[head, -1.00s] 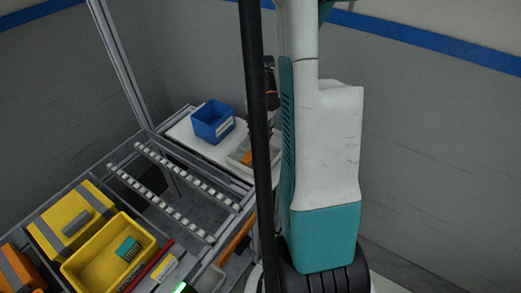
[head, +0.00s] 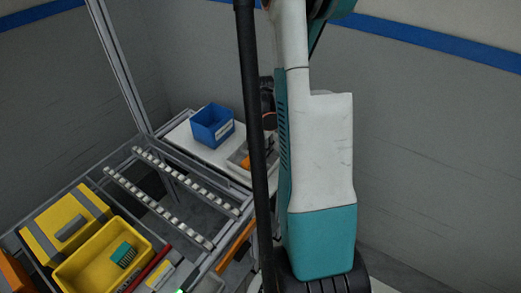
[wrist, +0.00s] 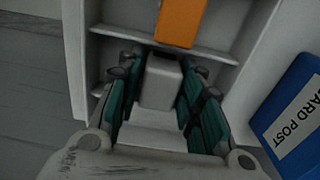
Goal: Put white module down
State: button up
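The white module (wrist: 161,82) is between the two teal finger pads of my gripper (wrist: 160,75) in the wrist view. The pads lie close along both its sides and look shut on it. It is over or inside a pale tray (wrist: 217,55); whether its underside touches the tray floor cannot be told. An orange module (wrist: 181,20) lies in the tray beyond the white one. In the head view the tray (head: 236,162) is partly hidden behind a black pole and my arm, and the white module cannot be made out.
A blue bin (head: 211,125) stands beside the tray on the white tabletop (head: 182,134); it also shows in the wrist view (wrist: 298,115). Roller rails (head: 160,207), a yellow tray (head: 85,272) and a yellow case (head: 62,222) are at lower left. A black pole (head: 252,130) stands near my arm.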

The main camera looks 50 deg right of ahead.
aim_at(260, 147)
jog(key=shift+o, duration=0.3)
jog(key=shift+r, duration=0.15)
notch_tip(260, 147, up, 12)
jog(key=p, duration=0.4)
jog(key=shift+p, duration=0.4)
